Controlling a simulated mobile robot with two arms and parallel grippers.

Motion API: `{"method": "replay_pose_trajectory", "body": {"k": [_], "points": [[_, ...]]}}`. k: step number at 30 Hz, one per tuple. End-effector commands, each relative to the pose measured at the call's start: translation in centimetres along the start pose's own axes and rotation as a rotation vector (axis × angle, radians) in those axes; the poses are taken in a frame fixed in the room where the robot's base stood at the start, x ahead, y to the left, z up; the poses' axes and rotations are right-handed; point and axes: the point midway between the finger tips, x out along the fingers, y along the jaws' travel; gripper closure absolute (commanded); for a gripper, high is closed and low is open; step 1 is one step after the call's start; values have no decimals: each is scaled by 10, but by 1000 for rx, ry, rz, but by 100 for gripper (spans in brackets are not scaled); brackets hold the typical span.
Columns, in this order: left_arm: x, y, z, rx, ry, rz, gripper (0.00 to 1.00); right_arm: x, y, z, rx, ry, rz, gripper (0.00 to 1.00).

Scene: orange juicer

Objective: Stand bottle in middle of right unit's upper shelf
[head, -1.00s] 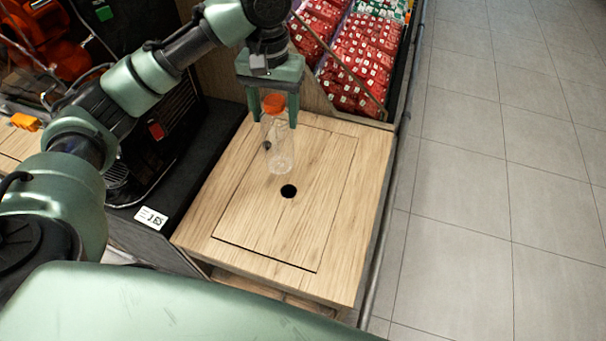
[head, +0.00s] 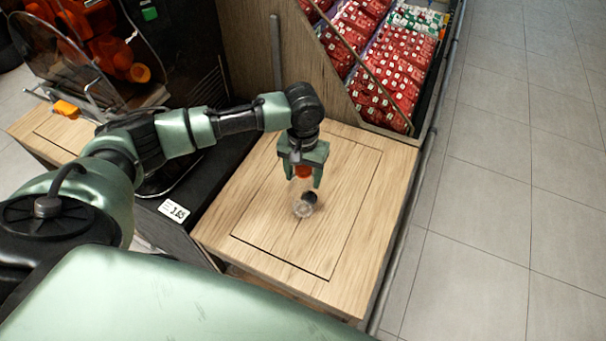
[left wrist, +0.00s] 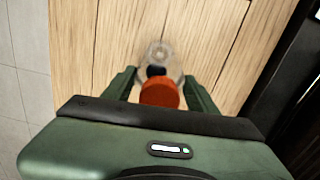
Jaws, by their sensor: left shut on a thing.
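A clear bottle (head: 301,199) with an orange cap (head: 303,172) is upright over the wooden top (head: 349,226) of the right unit. My left gripper (head: 303,180) is shut on the bottle near its cap, coming from above. In the left wrist view the orange cap (left wrist: 160,93) sits between the two fingers (left wrist: 162,88), with the clear body below it. I cannot tell whether the bottle's base touches the wood. My right gripper is not in view.
A dark juicer cabinet (head: 160,206) with a price tag (head: 173,210) stands left of the wooden top. A wooden panel and a bin of red packets (head: 385,70) stand behind. A metal rail runs along the right edge. The rest of the wooden top is clear.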

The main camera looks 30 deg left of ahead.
Motion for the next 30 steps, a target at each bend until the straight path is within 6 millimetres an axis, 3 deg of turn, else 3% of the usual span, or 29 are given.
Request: {"method": "replay_pose_trajectory", "body": {"k": [13, 14, 16, 26, 30], "points": [[8, 0, 0, 0, 0, -1, 100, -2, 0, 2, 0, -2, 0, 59], [8, 0, 0, 0, 1, -1, 37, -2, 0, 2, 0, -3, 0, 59], [8, 0, 0, 0, 1, -1, 21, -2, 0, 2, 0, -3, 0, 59], [7, 0, 0, 0, 2, -1, 21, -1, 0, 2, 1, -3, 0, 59], [-6, 0, -1, 1, 4, 2, 21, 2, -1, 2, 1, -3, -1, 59]]}}
